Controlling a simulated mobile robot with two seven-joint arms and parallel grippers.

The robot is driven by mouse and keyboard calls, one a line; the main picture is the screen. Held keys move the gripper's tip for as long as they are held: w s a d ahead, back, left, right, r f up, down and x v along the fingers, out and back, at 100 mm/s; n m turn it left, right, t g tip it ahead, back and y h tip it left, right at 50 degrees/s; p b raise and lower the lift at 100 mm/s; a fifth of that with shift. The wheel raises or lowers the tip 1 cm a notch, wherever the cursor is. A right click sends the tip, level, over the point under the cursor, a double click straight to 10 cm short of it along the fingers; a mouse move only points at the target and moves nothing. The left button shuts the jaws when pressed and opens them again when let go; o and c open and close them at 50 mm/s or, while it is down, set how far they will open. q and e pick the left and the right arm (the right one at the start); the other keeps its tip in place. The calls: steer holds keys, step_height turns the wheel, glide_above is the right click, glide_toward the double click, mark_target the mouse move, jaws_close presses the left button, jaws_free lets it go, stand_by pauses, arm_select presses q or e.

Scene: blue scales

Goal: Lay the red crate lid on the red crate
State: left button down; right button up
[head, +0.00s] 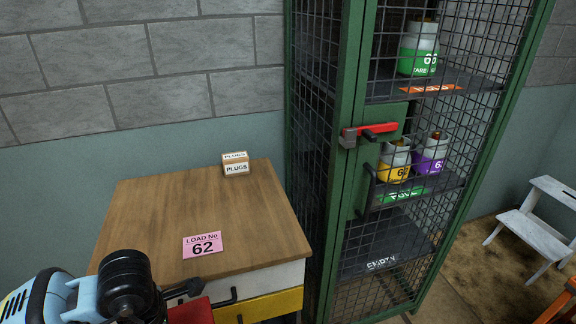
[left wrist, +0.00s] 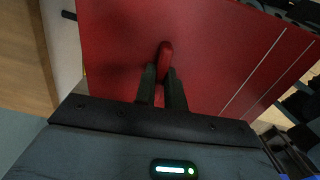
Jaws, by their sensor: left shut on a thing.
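My left gripper (left wrist: 162,82) is shut on the upright red handle of a flat red panel, which looks like the red crate lid (left wrist: 225,45). Two thin pale lines run across the lid near its right side in the left wrist view. In the head view my left gripper (head: 183,291) is at the bottom left, in front of the table, and only a small red piece of the lid (head: 192,312) shows below it. I cannot make out the red crate in either view.
A wooden-topped table (head: 150,215) bears a pink "LOAD No 62" card (head: 203,245) and a small "PLUGS" box (head: 236,164). A green mesh cabinet (head: 345,215) with a red latch (head: 368,129) holds several labelled pots. A white step stool (head: 528,222) stands at the right.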

arm_select(q)
steer(key=m, duration=0.2)
steer(key=f+m, duration=0.1)
steer(key=m, duration=0.1)
steer(key=f+m, duration=0.1)
steer(key=shift+s+a+m, duration=0.15)
steer(key=shift+m, duration=0.25)
steer(key=m, duration=0.2)
steer(key=f+m, duration=0.1)
steer(key=m, duration=0.2)
steer(key=shift+s+a+f+m+p, duration=0.2)
steer(key=shift+s+f+m+p, duration=0.1)
steer(key=shift+f+p, duration=0.1)
steer(key=m, duration=0.1)
steer(key=f+m, duration=0.1)
steer(key=m, duration=0.3)
steer(key=shift+s+a+f, duration=0.2)
steer(key=shift+f, duration=0.2)
steer(key=m, duration=0.2)
steer(key=f+m, duration=0.1)
steer(key=m, duration=0.2)
steer(key=shift+s+a+f+m, duration=0.25)
steer(key=shift+s+f+m, duration=0.05)
steer(key=shift+f+m, duration=0.1)
steer(key=shift+s, duration=0.15)
